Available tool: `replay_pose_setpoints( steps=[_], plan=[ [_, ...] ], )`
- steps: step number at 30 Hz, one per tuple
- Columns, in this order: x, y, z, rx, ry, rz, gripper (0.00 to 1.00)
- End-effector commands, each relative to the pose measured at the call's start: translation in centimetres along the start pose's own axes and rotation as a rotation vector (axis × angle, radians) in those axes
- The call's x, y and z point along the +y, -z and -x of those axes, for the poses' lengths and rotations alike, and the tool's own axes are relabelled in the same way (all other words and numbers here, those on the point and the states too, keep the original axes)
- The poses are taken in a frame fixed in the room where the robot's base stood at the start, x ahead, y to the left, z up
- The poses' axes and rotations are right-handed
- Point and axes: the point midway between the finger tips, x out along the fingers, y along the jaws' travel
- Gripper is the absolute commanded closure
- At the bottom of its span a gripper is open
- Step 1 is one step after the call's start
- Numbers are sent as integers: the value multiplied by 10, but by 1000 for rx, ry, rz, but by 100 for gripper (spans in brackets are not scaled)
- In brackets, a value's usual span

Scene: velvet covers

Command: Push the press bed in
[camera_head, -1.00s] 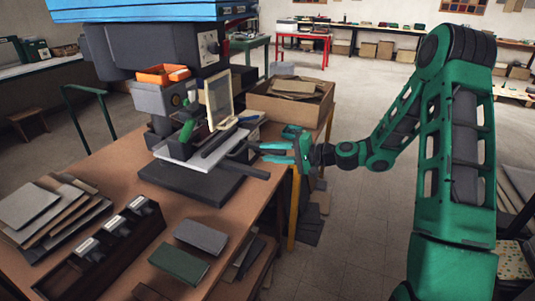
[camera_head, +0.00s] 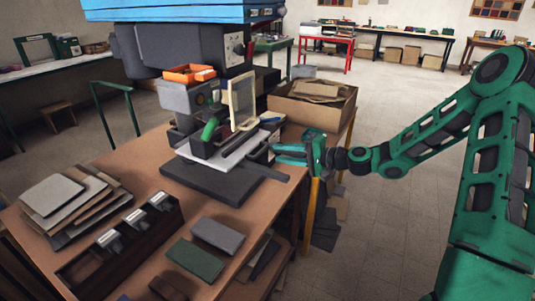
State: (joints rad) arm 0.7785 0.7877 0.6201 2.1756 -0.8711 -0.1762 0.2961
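The press (camera_head: 180,45) is a dark grey machine with a blue top, standing on the brown workbench (camera_head: 140,160). Its press bed (camera_head: 205,158) is a light grey plate low at the front, over a dark base (camera_head: 215,185). A dark bar lies along the plate's near right side. My gripper (camera_head: 276,154) is at the bench's right edge, just right of the bed, with its green fingers pointing left. The fingers look apart with nothing clear between them. Whether the tips touch the bed's dark handle parts cannot be told.
An orange tray (camera_head: 189,74) sits on the press and a framed panel (camera_head: 242,100) stands above the bed. A cardboard box (camera_head: 312,103) is behind my gripper. Sheet stacks (camera_head: 65,200) and a dark rack (camera_head: 125,240) lie at front left.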

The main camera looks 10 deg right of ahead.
Motion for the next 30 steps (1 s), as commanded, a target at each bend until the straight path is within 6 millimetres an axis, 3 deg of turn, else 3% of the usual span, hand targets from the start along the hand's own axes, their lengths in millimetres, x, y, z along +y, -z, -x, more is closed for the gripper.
replay_pose_setpoints(
  steps=[3, 10, 23, 27, 30],
  plan=[
    [0, -1, -22, -3, 1, 1, 71],
    [0, 0, -52, 0, 0, 1, 71],
    [0, 0, -61, 1, 0, 0, 71],
    [0, 0, -61, 1, 0, 0, 100],
    [0, 0, -61, 1, -1, 0, 100]
  ],
)
